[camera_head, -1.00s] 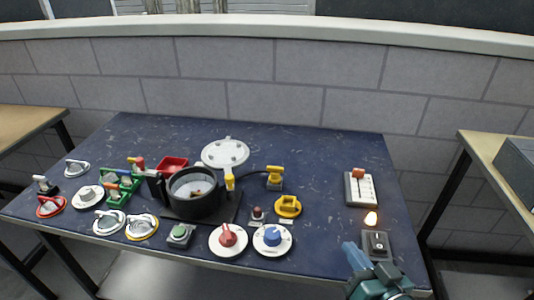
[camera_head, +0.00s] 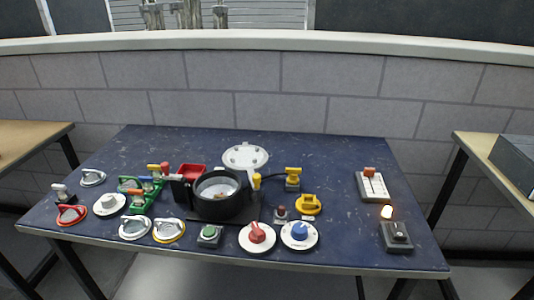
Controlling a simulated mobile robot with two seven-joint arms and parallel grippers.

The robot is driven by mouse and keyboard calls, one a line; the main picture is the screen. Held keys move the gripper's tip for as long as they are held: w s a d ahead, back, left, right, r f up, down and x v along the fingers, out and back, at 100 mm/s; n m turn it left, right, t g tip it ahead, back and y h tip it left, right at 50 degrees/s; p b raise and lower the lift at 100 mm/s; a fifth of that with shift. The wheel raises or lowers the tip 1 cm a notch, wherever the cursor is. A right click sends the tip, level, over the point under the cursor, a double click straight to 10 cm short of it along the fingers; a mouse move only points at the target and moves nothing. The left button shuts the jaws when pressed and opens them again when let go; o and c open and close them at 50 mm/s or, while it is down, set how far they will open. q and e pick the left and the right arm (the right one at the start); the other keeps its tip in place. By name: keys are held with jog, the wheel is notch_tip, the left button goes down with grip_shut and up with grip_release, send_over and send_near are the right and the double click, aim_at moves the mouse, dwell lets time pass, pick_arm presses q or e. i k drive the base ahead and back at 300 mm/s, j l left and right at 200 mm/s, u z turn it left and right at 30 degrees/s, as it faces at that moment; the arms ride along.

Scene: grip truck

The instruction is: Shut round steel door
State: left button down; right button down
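A round steel door (camera_head: 246,157), a pale grey disc with several small marks on it, shows behind a black round chamber (camera_head: 222,207) on the blue table. The chamber's top is open and its pale inside shows with a small orange thing in it. The door stands clear of the opening, swung back; its hinge is hard to make out. A yellow-tipped handle (camera_head: 256,181) stands at the chamber's right rim. Neither of my grippers is in view.
The blue table (camera_head: 330,160) holds several knobs, round handles and switches along its front, including a red knob (camera_head: 257,234) and a blue knob (camera_head: 299,232). A lit lamp (camera_head: 386,212) and black switch box (camera_head: 396,236) stand at right. The back right is clear.

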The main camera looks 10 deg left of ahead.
aim_at(246, 156)
jog(key=k+j+z, duration=0.2)
jog(key=j, duration=0.25)
jog(key=k+j+z, duration=0.2)
jog(key=j, duration=0.2)
jog(key=k+j+z, duration=0.25)
jog(key=j, duration=0.15)
jog(key=i, duration=0.1)
